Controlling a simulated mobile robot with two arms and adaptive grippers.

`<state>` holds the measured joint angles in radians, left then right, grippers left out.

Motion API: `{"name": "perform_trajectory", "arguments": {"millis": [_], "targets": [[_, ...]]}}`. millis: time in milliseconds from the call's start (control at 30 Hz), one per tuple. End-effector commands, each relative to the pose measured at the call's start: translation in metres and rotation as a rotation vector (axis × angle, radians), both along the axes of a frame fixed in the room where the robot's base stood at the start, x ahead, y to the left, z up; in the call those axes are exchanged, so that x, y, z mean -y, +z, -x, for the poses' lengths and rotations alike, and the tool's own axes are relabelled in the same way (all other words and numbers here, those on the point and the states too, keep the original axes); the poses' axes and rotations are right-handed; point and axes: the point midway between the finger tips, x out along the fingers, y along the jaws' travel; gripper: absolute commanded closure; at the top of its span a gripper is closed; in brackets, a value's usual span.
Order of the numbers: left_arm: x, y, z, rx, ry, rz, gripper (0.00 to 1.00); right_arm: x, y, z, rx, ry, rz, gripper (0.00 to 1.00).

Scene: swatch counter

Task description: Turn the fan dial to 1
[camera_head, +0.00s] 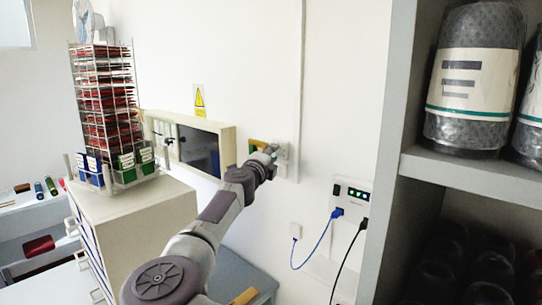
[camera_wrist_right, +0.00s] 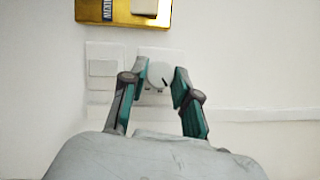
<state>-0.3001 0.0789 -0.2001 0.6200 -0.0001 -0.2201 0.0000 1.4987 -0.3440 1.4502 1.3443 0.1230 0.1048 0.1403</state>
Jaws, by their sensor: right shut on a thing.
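The fan dial (camera_wrist_right: 159,75) is a round pale knob with a dark pointer mark, on a white wall plate (camera_wrist_right: 176,57). In the right wrist view the mark points down and to the right; the numbers around the dial are too small to read. My right gripper (camera_wrist_right: 160,77) is shut on the dial, one finger on each side of it. In the head view my right gripper (camera_head: 270,157) is at the wall and hides most of the dial. My left gripper is not in view.
A white switch plate (camera_wrist_right: 104,68) is left of the dial, and a gold plate (camera_wrist_right: 118,14) is above. In the head view, a framed dark panel (camera_head: 199,148) is to the left and a socket box with cables (camera_head: 349,199) to the right. A grey shelf (camera_head: 470,176) stands at the right.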

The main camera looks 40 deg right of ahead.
Motion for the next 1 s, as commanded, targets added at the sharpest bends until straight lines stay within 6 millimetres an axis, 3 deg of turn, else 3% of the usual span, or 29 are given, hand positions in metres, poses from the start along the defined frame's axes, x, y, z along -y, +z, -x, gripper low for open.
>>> {"name": "perform_trajectory", "arguments": {"millis": [433, 1000], "targets": [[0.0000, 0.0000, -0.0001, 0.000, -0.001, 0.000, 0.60, 0.0008, 0.0026, 0.0008, -0.243, -0.003, 0.021, 1.00], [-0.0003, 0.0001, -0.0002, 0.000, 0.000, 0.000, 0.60, 0.0014, 0.0027, 0.0013, -0.285, -0.005, 0.026, 1.00]]}}
